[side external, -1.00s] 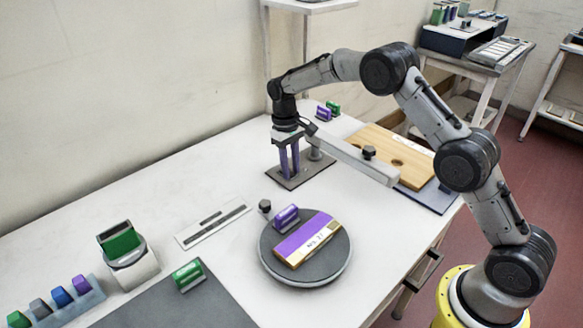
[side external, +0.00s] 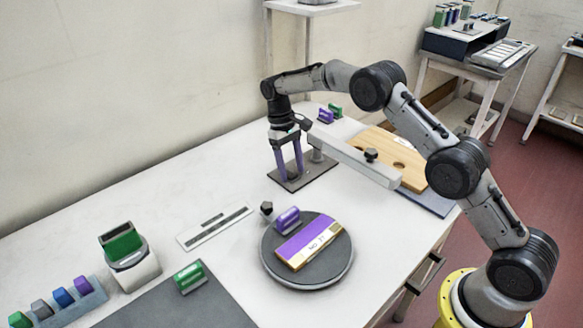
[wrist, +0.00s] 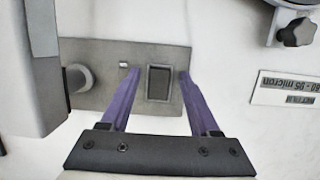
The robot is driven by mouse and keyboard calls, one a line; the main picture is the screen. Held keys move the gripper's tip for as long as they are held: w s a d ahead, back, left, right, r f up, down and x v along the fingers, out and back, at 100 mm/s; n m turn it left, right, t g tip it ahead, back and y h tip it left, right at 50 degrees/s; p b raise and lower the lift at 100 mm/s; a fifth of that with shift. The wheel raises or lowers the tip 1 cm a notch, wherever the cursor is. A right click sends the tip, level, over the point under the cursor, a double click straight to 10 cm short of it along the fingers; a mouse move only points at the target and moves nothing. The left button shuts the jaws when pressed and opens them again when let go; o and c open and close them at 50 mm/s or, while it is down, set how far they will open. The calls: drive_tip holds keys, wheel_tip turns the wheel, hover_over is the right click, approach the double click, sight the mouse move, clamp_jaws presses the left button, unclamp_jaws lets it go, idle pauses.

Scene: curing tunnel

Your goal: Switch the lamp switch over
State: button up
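The lamp switch (wrist: 158,83) shows in the wrist view as a dark rectangular rocker in a frame on a grey base plate (wrist: 105,52). In the side view the base plate (side external: 318,177) lies on the table near the wall, and the switch is not clear there. My gripper (side external: 291,176) points down over the plate with its two purple fingers apart. I cannot tell whether a finger touches the plate or which way the rocker is tipped.
A post (wrist: 77,77) on the plate carries a long grey bar (side external: 352,160) close to my gripper's right. A wooden board (side external: 377,146) lies beyond it. A round dark turntable (side external: 300,276) with purple items stands in front.

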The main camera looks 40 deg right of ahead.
drive_tip(key=v, duration=1.2)
idle(0.4)
